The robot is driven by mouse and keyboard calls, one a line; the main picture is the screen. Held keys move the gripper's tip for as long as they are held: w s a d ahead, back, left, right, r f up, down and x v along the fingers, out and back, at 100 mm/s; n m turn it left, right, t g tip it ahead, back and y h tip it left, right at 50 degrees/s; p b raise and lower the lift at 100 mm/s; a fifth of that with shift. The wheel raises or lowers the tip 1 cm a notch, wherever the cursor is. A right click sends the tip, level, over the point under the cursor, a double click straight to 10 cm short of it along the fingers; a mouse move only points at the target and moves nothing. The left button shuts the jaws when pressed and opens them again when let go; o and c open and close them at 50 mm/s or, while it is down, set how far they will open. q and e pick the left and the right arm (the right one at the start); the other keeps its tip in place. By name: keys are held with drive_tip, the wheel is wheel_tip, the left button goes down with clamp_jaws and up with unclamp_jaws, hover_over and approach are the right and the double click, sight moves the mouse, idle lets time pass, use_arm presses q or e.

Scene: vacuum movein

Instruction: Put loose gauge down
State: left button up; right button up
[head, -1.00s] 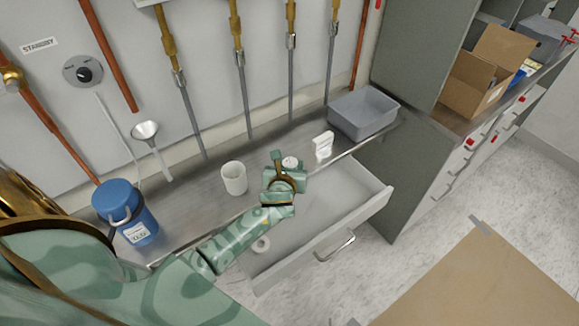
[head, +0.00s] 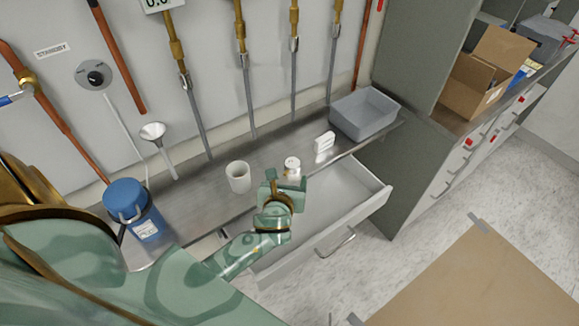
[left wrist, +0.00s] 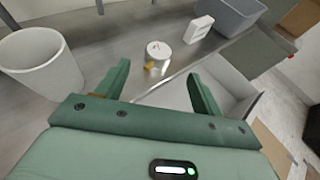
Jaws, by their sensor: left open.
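A small round white gauge (head: 292,166) with a brass-coloured fitting stands on the steel bench near its front edge, between the white cup and a white block. It also shows in the left wrist view (left wrist: 158,53), ahead of the fingers and apart from them. My left gripper (head: 283,180) is open and empty, just in front of the gauge and over the bench's front edge and the open drawer. Its two green fingers (left wrist: 158,88) are spread wide in the left wrist view. My right gripper is not in view.
The steel bench (head: 200,195) holds a white cup (head: 238,177), a blue flask (head: 132,207), a white block (head: 324,143) and a grey tub (head: 364,113). An open drawer (head: 345,195) juts out below. Pipes and a funnel (head: 153,132) line the wall.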

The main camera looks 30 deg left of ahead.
use_arm(q)
drive_tip(key=v, duration=0.3)
idle(1.3)
